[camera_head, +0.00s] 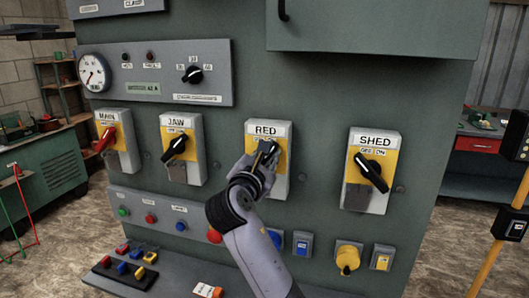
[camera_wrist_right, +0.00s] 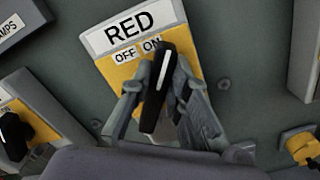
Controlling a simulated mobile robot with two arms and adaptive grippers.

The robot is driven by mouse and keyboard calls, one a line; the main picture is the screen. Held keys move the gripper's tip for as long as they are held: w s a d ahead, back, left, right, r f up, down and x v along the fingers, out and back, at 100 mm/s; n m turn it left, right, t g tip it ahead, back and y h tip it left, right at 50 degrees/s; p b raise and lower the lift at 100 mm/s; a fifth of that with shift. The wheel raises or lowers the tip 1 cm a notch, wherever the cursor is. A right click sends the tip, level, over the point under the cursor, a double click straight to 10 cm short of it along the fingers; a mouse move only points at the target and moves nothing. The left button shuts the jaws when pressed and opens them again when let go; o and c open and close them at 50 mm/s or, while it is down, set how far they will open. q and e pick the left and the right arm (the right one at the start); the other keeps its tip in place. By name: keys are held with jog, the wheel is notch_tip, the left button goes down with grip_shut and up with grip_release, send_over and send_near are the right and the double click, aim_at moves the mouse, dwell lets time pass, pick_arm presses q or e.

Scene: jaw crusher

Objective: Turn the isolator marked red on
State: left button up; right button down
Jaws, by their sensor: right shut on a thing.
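The isolator marked RED (camera_head: 282,185) is on the grey panel, with a white label and a yellow plate reading OFF and ON. Its black handle (camera_wrist_right: 158,90) has a white line. In the right wrist view the handle leans up and slightly right, its tip beside the ON label (camera_wrist_right: 152,44); the exact setting is hard to tell. My right gripper (camera_head: 264,158) is shut on this handle, and its fingers show on both sides of it in the right wrist view (camera_wrist_right: 158,100). The gripper hides part of the yellow plate in the head view. My left gripper is out of view.
Isolators marked MAIN (camera_head: 122,155), JAW (camera_head: 191,172) and SHED (camera_head: 358,200) share the panel. Buttons (camera_head: 151,218), a yellow knob (camera_head: 348,256) and a ledge with small coloured padlocks (camera_head: 122,268) are below. A cabinet (camera_head: 375,25) juts out above.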

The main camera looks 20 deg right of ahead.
jog(key=shift+s+d+f+m, duration=0.1)
jog(key=shift+d+f+m, duration=0.05)
jog(key=shift+m, duration=0.85)
jog(key=c, duration=1.5)
grip_release()
jog(key=v, duration=1.2)
jog(key=shift+f, duration=0.1)
